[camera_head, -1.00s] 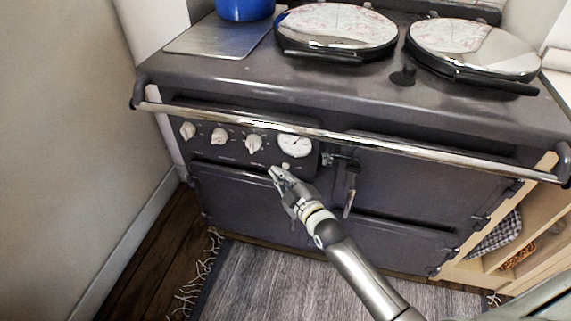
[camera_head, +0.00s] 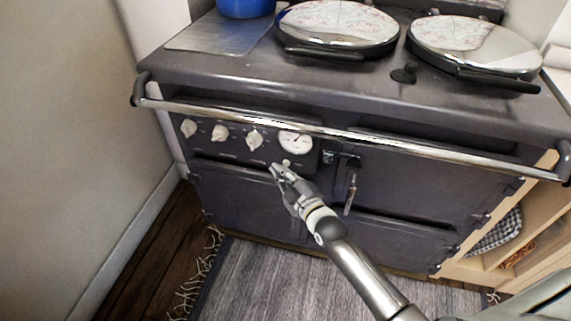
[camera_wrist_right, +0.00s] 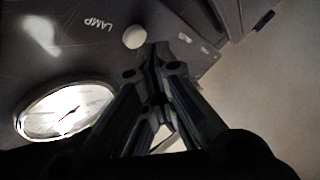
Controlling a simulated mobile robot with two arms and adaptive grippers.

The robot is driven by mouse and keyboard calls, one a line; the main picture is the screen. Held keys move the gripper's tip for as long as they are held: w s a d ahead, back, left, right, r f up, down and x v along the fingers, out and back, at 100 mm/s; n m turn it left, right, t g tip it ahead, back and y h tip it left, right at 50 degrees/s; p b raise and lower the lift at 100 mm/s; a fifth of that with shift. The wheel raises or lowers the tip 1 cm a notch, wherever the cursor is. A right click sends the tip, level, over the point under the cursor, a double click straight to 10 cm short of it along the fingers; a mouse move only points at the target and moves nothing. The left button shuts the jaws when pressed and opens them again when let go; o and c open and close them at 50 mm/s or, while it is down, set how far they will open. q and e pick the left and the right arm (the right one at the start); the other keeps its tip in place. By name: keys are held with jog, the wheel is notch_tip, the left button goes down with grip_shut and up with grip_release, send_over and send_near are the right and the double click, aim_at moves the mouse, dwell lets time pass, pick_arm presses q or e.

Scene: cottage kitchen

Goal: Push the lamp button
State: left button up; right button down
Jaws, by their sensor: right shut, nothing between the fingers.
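The lamp button (camera_wrist_right: 135,37) is a small white round knob beside the printed word LAMP in the right wrist view. In the head view the button (camera_head: 286,162) sits low on the stove's control panel, below the round gauge. My right gripper (camera_head: 278,169) is shut and empty. Its fingertips are just below and left of the button in the head view. In the wrist view the fingertips (camera_wrist_right: 154,48) overlap the button's lower right edge or lie very close to it; I cannot tell whether they touch. My left gripper is not in view.
The gauge (camera_head: 295,143) and several white knobs (camera_head: 220,133) share the panel. A chrome rail (camera_head: 330,133) runs across the stove front above it. A door latch handle (camera_head: 350,190) sticks out to the right. Two round lids and a blue pot (camera_head: 245,7) are on top.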

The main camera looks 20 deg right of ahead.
jog(key=shift+w, duration=0.1)
dwell(0.3)
jog(key=shift+w+d, duration=0.25)
jog(key=shift+w, duration=0.05)
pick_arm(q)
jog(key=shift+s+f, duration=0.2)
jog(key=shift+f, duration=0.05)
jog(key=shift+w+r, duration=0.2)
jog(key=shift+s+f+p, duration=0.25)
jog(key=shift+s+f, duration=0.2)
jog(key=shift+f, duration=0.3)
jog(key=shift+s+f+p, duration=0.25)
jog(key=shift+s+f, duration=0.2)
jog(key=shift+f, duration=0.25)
pick_arm(e)
jog(key=shift+s+a, duration=0.25)
jog(key=shift+s, duration=0.15)
